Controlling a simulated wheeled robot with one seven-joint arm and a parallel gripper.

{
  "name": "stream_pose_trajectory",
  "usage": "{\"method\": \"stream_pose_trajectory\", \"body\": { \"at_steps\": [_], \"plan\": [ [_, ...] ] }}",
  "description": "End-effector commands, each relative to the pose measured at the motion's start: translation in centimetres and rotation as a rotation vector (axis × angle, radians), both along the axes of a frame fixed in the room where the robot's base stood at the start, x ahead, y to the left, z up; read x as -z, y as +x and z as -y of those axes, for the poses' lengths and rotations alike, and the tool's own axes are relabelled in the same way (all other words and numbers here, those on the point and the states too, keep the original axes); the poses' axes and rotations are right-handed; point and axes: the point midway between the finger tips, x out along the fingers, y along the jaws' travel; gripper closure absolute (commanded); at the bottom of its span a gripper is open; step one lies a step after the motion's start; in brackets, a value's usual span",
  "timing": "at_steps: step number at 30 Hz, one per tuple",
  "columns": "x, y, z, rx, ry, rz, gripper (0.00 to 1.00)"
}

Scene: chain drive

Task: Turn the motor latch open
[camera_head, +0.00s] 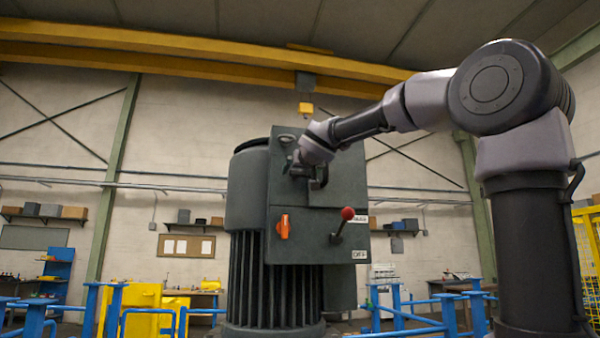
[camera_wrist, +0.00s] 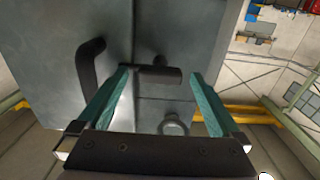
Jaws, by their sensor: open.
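The motor (camera_head: 250,200) is a large dark grey machine with cooling fins and a box on its front. In the wrist view, a black T-shaped handle (camera_wrist: 162,75), which looks like the latch, stands out from the grey panel (camera_wrist: 195,50). My gripper (camera_wrist: 160,76) is open, with one teal finger on each side of this handle. I see a gap on both sides, though depth is hard to judge. In the head view, my gripper (camera_head: 296,168) is at the upper part of the box, and my wrist partly hides the latch.
Blue railings (camera_head: 408,320) stand around.

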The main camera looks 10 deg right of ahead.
Motion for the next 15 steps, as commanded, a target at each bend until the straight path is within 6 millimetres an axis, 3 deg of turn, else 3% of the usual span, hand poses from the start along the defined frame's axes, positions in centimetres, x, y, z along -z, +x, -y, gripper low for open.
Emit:
{"method": "stream_pose_trajectory", "body": {
  "at_steps": [3,9,10,15],
  "plan": [
    [0.01,-0.02,0.0,0.0,0.0,0.0,0.04],
    [0.02,-0.03,0.0,0.0,0.0,0.0,0.8],
    [0.02,-0.03,0.0,0.0,0.0,0.0,0.86],
    [0.02,-0.03,0.0,0.0,-0.009,-0.001,0.86]
  ]
}}
